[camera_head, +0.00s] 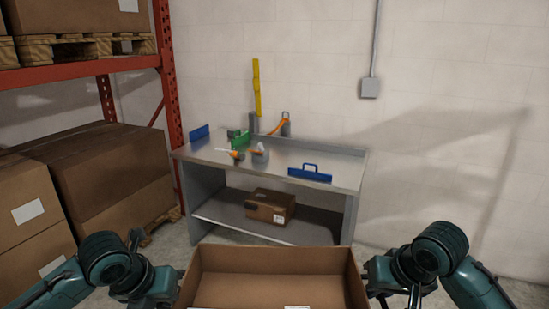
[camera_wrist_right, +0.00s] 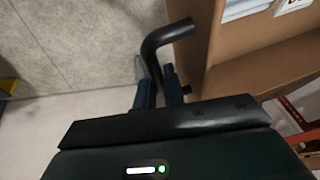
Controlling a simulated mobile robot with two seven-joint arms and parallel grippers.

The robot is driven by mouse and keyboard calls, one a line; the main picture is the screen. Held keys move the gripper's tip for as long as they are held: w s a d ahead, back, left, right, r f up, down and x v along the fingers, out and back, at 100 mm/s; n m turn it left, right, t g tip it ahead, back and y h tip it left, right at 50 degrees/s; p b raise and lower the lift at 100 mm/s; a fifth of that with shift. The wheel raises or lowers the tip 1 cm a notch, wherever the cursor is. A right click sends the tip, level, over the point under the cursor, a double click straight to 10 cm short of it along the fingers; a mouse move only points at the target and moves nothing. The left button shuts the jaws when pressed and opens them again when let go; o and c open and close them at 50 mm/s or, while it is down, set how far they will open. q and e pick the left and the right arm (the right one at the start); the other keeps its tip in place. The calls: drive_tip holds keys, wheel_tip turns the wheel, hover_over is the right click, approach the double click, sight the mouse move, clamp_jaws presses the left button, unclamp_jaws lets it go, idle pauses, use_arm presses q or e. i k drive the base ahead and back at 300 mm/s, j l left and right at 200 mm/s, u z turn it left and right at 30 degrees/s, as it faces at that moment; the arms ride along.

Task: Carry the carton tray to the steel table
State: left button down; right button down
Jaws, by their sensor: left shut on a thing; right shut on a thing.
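The carton tray (camera_head: 273,257) is an open brown box in front of me at the bottom of the head view. My left gripper (camera_head: 174,287) is shut at the tray's left side and my right gripper (camera_head: 372,280) at its right side; the head view hides the exact grip. In the right wrist view, my right gripper's fingers (camera_wrist_right: 158,92) are closed at a bent black handle (camera_wrist_right: 160,40) beside the tray's brown wall (camera_wrist_right: 262,48). The steel table (camera_head: 343,172) stands beyond the tray, against the back wall.
On the tabletop are a blue-handled piece (camera_head: 310,175), a green item (camera_head: 240,141) and an orange-tipped tool (camera_head: 236,155). Bare top shows between them and the front edge. A small carton (camera_head: 270,206) sits on the lower shelf. Red racking and large boxes (camera_head: 100,175) stand left.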

sight(301, 160)
drive_tip(key=i+l+u, duration=0.15)
drive_tip(key=i, duration=1.7)
drive_tip(key=i+j+z, duration=0.15)
drive_tip(key=i, duration=0.75)
drive_tip(key=i+z, duration=0.35)
drive_tip(key=i, duration=0.55)
drive_tip(key=i+z, duration=0.25)
drive_tip(key=z, duration=0.15)
